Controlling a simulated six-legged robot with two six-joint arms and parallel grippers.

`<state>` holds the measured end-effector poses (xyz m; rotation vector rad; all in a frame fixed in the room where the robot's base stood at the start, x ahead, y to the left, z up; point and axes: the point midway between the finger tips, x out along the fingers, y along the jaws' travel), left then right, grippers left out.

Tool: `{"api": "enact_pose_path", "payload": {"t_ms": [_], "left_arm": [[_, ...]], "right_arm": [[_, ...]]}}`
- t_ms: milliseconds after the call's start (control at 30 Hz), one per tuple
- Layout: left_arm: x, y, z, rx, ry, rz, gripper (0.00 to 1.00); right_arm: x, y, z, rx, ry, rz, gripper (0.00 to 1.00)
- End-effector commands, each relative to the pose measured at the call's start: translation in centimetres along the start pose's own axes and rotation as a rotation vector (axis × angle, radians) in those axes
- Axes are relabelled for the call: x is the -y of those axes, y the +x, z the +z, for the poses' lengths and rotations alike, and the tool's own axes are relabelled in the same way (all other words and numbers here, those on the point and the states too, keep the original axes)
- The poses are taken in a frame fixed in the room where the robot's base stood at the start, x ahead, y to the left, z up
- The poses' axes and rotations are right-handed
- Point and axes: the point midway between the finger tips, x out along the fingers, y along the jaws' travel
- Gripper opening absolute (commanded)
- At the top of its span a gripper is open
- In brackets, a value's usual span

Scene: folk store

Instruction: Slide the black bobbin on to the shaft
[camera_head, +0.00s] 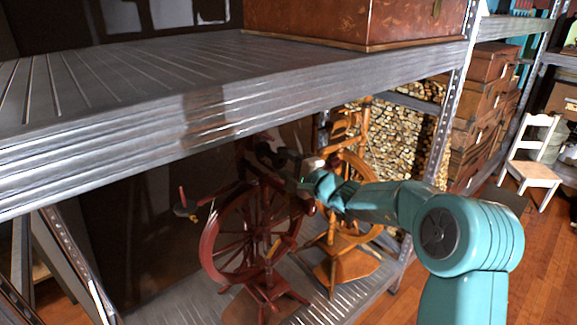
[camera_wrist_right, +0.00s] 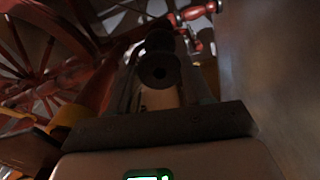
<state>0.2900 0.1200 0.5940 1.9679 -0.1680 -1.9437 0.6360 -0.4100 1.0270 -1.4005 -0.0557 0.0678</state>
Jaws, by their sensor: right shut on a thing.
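The black bobbin (camera_wrist_right: 160,65) sits between the two fingers of my right gripper (camera_wrist_right: 163,92) in the right wrist view, its round end with a centre hole facing the camera. In the head view my right gripper (camera_head: 290,168) is under the upper shelf, shut on the dark bobbin (camera_head: 266,154). A red turned part (camera_wrist_right: 198,12) shows beyond the bobbin in the wrist view. My left gripper is not in view.
The metal upper shelf (camera_head: 130,85) hangs close above my right arm, with a brown chest (camera_head: 350,22) on it. An orange-brown spinning wheel (camera_head: 350,265) stands right of the red one on the lower shelf. A perforated shelf post (camera_head: 455,95) stands right of the gripper.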

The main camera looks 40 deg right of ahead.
Motion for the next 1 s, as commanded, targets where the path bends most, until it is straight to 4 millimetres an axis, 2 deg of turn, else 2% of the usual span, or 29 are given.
{"api": "enact_pose_path", "payload": {"t_ms": [333,667,700,767,800,1000], "left_arm": [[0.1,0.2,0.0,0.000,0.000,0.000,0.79],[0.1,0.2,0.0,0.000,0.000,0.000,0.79],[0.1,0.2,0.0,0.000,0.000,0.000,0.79],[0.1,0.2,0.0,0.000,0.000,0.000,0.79],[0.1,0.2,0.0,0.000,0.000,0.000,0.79],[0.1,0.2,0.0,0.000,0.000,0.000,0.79]], "right_arm": [[-0.1,1.4,0.1,0.000,-0.001,0.002,0.32],[-0.1,1.5,0.1,0.000,0.000,0.003,0.32],[-0.1,1.5,0.1,0.000,0.000,0.003,0.56],[-0.1,1.5,0.0,0.000,0.000,0.003,0.75],[-0.1,1.5,0.0,0.000,0.000,0.003,0.79],[-0.3,1.5,0.0,0.000,0.001,0.005,0.79]]}}
